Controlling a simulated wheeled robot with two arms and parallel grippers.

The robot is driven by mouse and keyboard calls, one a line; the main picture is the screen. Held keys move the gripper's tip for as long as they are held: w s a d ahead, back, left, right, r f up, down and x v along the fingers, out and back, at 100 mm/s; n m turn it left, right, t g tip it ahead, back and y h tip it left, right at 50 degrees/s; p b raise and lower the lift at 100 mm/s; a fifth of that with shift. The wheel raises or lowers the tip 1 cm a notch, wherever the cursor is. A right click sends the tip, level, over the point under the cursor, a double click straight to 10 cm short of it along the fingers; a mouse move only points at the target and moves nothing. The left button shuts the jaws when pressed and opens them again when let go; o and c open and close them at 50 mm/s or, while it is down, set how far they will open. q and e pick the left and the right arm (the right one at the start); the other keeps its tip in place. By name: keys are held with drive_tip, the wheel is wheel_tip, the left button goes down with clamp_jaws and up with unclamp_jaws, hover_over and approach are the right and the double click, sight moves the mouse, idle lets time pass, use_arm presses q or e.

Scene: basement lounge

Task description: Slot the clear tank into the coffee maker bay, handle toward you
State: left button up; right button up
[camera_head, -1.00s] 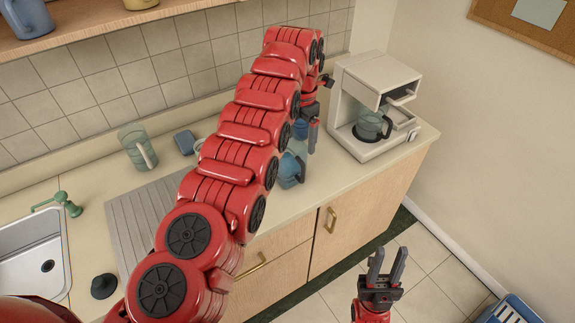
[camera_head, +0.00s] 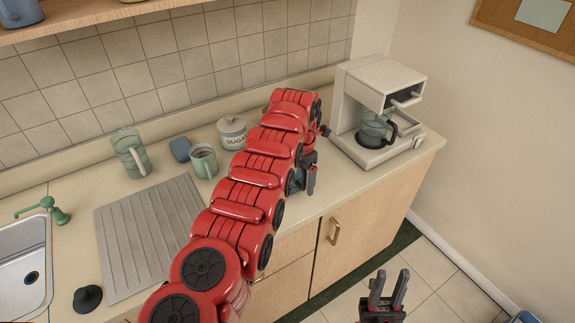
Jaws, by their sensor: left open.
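A clear, greenish tank with a pale handle (camera_head: 124,146) stands upright on the counter at the left, behind the drainboard; its handle faces forward right. The white coffee maker (camera_head: 384,76) stands at the counter's right end. A glass carafe with a dark handle (camera_head: 374,128) sits in its lower opening. My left gripper (camera_head: 304,186) is open, over the counter's front part, left of the coffee maker and well right of the tank. A bluish thing just beside it is mostly hidden. My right gripper (camera_head: 388,284) is open and empty, low in front of the cabinets.
A green mug (camera_head: 204,163), a blue item (camera_head: 181,149) and a sugar jar (camera_head: 231,133) stand between the tank and my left arm. The ribbed drainboard (camera_head: 140,240) is bare. The sink (camera_head: 22,270) and green tap (camera_head: 50,208) are at the left.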

use_arm(q)
drive_tip(key=shift+f, duration=0.1)
clamp_jaws()
idle(0.3)
